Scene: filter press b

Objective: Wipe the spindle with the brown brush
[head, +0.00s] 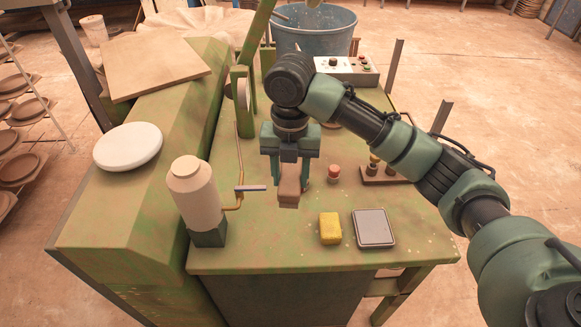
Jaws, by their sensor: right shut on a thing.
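My right gripper (289,178) hangs over the middle of the green bench, pointing down. It is shut on the brown brush (289,194), a small brown block whose lower end shows below the fingers. I cannot tell whether the brush touches anything under it. No part is clearly recognisable as the spindle; it may be hidden behind my right gripper and arm. My left gripper is not in view.
On the green bench (270,258) are a yellow block (330,228), a grey flat box (374,228), a small reddish knob (334,172) and a brown rack (385,174). A blue tub (330,38) stands behind.

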